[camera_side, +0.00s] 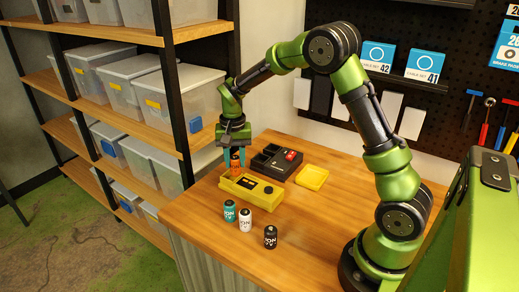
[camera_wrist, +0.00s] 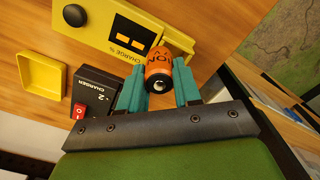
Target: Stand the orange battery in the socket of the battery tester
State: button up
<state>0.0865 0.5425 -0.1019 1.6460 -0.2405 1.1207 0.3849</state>
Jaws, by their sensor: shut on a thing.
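The orange battery (camera_side: 236,158) is upright between the teal fingers of my gripper (camera_side: 235,153), which is shut on it. In the wrist view, the battery (camera_wrist: 158,68) shows its metal end between the fingers (camera_wrist: 158,85). The yellow battery tester (camera_side: 262,195) lies on the bench right below. The battery is over the tester's left end in the side view. The tester (camera_wrist: 98,42) also shows in the wrist view, with a dark display and a black knob.
Teal (camera_side: 230,210), white (camera_side: 245,219) and black (camera_side: 270,237) batteries stand in front of the tester. Behind it are a black charger (camera_side: 267,163) with a red part and a yellow tray (camera_side: 312,177). A shelf of bins (camera_side: 130,95) stands close at left.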

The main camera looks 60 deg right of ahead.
aim_at(231, 166)
jog(key=shift+w+d+f, duration=0.1)
jog(key=shift+w+d, duration=0.1)
jog(key=shift+w, duration=0.8)
jog(key=shift+f, duration=1.75)
jog(key=o, duration=1.1)
jog(key=shift+f, duration=0.15)
notch_tip(231, 166, up, 12)
jog(key=s+a+r+n+t+y, duration=0.1)
jog(key=s+a+r+n+t, duration=0.2)
jog(key=s+a+r, duration=0.5)
jog(key=s+a+n+t, duration=0.1)
jog(key=s, duration=0.4)
jog(key=s+a+n+t, duration=0.1)
jog(key=s, duration=0.4)
jog(key=s+a+n+t+y, duration=0.1)
jog(key=s+t, duration=0.1)
jog(key=s, duration=0.3)
jog(key=shift+r, duration=0.15)
